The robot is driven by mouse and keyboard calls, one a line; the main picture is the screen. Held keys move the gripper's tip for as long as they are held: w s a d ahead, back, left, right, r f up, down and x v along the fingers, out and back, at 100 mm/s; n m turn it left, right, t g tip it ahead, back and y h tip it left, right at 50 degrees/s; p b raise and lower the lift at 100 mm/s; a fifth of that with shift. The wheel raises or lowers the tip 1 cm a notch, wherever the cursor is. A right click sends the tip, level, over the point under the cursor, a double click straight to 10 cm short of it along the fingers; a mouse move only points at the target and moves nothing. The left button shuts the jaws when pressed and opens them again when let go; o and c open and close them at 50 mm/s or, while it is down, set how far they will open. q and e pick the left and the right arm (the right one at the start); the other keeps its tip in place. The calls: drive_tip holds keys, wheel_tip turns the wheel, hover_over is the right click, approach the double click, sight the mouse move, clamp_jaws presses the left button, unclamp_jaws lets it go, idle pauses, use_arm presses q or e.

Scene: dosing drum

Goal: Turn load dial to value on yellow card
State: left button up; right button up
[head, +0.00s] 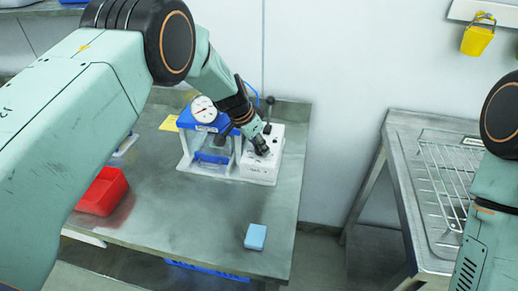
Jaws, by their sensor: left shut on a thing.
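A white control box (262,172) stands on the steel table, joined to a blue and white device (205,155) with a round white gauge (204,109). My left gripper (262,149) reaches down onto the top of the box and is shut on the load dial there. The gripper hides the dial, so its pointer and scale cannot be read. The yellow card (169,123) lies behind the device at its left, and its writing is too small to read. My right arm shows at the right edge, but its gripper is out of view.
A black-knobbed lever (269,101) stands upright close behind my left gripper. A red bin (103,191) sits at the left and a blue block (255,237) near the table's front edge. A second steel table (400,150) with a wire rack (450,180) stands right, across a gap.

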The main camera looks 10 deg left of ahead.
use_arm(q)
drive_tip(key=shift+f+m+b, duration=0.1)
drive_tip(key=shift+m+b, duration=0.2)
idle(0.4)
drive_tip(key=o, duration=1.2)
drive_tip(key=shift+c, duration=0.2)
drive_tip(key=v, duration=1.2)
drive_tip(key=shift+w, duration=0.1)
